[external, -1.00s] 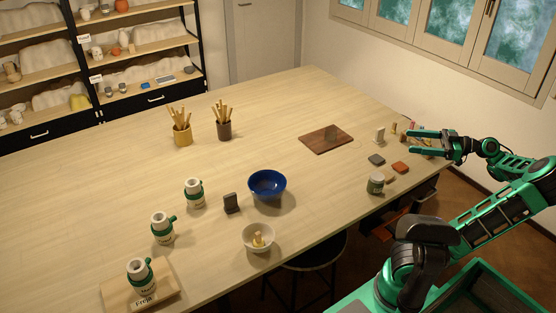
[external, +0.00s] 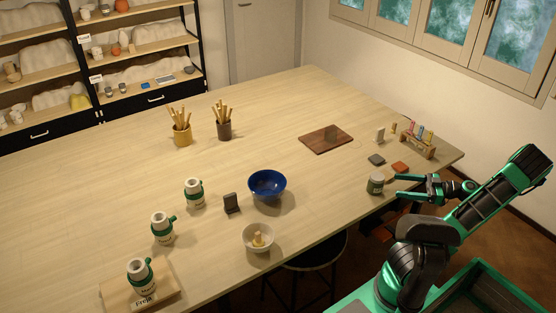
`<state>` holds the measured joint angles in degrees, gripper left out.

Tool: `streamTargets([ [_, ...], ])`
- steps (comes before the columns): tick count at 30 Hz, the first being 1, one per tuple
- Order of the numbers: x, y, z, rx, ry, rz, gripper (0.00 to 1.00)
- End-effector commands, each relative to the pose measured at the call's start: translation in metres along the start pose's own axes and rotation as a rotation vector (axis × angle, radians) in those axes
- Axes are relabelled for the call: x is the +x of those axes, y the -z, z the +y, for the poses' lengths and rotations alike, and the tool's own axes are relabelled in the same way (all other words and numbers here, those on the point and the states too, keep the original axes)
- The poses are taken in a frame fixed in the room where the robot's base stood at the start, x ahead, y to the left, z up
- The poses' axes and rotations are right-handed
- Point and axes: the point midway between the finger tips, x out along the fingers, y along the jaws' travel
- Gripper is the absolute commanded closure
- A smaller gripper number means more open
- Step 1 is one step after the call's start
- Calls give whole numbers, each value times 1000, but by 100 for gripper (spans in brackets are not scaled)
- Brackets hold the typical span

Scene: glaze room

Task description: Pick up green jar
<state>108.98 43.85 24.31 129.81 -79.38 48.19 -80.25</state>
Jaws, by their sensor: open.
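The green jar (external: 375,184) is a small dark green jar with a pale label, upright near the table's right front edge. My gripper (external: 397,186) is open and level just to the right of the jar, its two fingers pointing left toward it. The jar looks outside the fingers, though whether a fingertip touches it cannot be told from this view.
A rack of coloured bottles (external: 417,140) stands at the right corner. A blue bowl (external: 267,184) and a white bowl (external: 258,238) stand to the left. The table (external: 315,205) between is clear.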

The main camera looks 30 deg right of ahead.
Motion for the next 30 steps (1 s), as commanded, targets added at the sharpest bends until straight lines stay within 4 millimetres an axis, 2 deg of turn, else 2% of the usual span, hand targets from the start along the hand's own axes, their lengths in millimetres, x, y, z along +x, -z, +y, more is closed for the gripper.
streamTargets([
  [5, 6, -12, 0, 1, 2, 1, 29],
  [12, 40, -12, 0, 1, 3, 1, 29],
  [22, 65, -13, 1, 1, 2, 0, 29],
  [30, 101, -14, 3, 1, 2, 1, 29],
])
